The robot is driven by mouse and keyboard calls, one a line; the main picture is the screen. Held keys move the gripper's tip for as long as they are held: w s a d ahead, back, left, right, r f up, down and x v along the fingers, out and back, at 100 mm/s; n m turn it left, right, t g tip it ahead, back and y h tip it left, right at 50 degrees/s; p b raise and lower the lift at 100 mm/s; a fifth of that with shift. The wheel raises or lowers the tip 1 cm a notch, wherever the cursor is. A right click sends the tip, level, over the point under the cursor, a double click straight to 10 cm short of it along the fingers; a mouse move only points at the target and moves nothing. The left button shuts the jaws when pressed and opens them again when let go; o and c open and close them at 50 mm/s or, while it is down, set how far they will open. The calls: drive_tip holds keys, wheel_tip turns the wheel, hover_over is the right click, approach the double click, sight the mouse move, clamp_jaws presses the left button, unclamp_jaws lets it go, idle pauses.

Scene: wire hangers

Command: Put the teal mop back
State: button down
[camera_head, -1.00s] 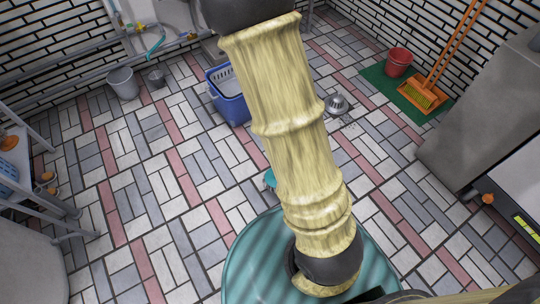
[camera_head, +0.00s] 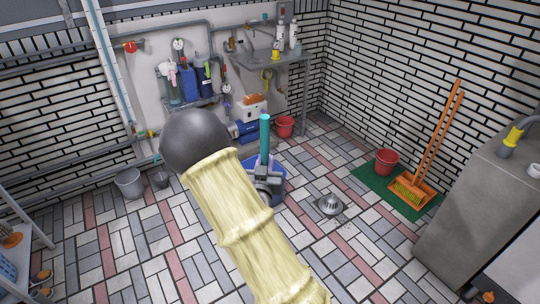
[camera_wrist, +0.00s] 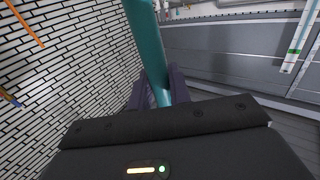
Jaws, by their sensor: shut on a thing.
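The teal mop (camera_head: 265,137) shows as an upright teal handle in the head view, in front of the blue bucket (camera_head: 280,194). My gripper (camera_head: 265,180) is shut on this handle and covers much of the bucket. In the wrist view the handle (camera_wrist: 148,50) runs up from between the dark fingers (camera_wrist: 156,88), slightly tilted. The mop's head is hidden in both views. I cannot tell whether the mop's lower end is in the bucket or in front of it.
A metal drain cap (camera_head: 330,204) lies on the tiles right of the bucket. A red bucket (camera_head: 386,161) and an orange broom (camera_head: 412,186) stand on a green mat (camera_head: 370,183). Grey buckets (camera_head: 130,183) stand at left. Pipes and a shelf (camera_head: 268,60) line the back wall.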

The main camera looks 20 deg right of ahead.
drive_tip(key=s+a+r+n+t+y+p, duration=0.2)
drive_tip(key=a+r+n+y+p, duration=0.3)
drive_tip(key=p, duration=2.7)
drive_tip(key=s+a+r+y, duration=0.1)
drive_tip(key=a+r+y, duration=0.2)
drive_tip(key=r, duration=0.3)
drive_tip(key=shift+a+r+n+y, duration=0.2)
drive_tip(key=shift+a+n+y, duration=0.1)
drive_tip(key=shift+a+n, duration=0.1)
drive_tip(key=shift+s+f, duration=0.15)
